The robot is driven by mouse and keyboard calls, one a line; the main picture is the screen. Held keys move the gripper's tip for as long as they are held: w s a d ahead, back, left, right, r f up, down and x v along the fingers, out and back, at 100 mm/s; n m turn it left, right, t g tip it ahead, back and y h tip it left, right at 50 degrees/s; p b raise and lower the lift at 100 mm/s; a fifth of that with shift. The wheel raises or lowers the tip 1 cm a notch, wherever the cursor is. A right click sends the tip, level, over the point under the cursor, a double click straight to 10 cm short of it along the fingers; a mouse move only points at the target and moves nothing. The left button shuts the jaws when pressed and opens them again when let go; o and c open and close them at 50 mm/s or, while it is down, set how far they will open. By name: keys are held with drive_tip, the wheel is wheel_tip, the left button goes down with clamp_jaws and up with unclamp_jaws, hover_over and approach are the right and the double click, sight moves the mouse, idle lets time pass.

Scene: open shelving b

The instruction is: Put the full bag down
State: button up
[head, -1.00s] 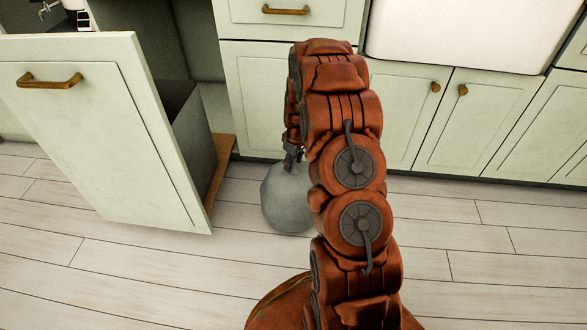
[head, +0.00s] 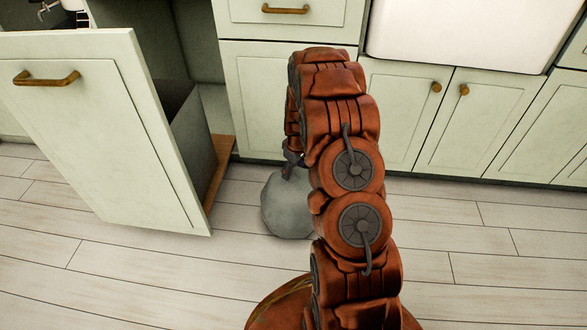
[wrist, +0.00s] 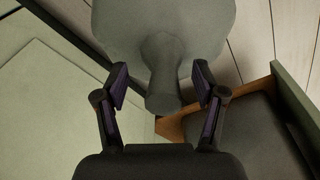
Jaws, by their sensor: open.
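The full bag (head: 288,206) is a grey, rounded sack on the wooden floor, beside the open pull-out and in front of the cabinets. My arm hides its right part. My gripper (head: 292,160) is just above the bag's top, mostly hidden behind my arm in the head view. In the wrist view the gripper (wrist: 161,85) is open, with one finger on each side of the bag's knotted neck (wrist: 162,75). Gaps show between the neck and both fingers. The bag's body lies beyond the fingertips.
The pull-out cabinet front (head: 105,130) stands open at left, with a dark bin (head: 193,125) and a wooden rail (head: 220,165) behind it. Closed green cabinets (head: 420,115) and a white sink (head: 460,30) line the back. The floor (head: 480,240) at right is clear.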

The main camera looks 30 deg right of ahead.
drive_tip(key=shift+r, duration=0.15)
wheel_tip(320, 180, up, 12)
drive_tip(key=s+p, duration=0.2)
drive_tip(key=p, duration=0.1)
drive_tip(key=s+a+r+g, duration=0.1)
drive_tip(key=s+a+r, duration=0.75)
drive_tip(key=a, duration=0.25)
drive_tip(key=s+a+r+m+g, duration=0.1)
drive_tip(key=s+a+r, duration=0.2)
drive_tip(key=s, duration=0.6)
drive_tip(key=s+a+r+m+g, duration=0.1)
drive_tip(key=s+a+r, duration=0.2)
drive_tip(key=s, duration=0.7)
drive_tip(key=s+a+r+g, duration=0.2)
drive_tip(key=s+a+r, duration=0.1)
drive_tip(key=s+a, duration=0.4)
drive_tip(key=s, duration=0.3)
drive_tip(key=shift+r+m, duration=0.35)
drive_tip(key=shift+m, duration=0.05)
drive_tip(key=shift+r, duration=0.1)
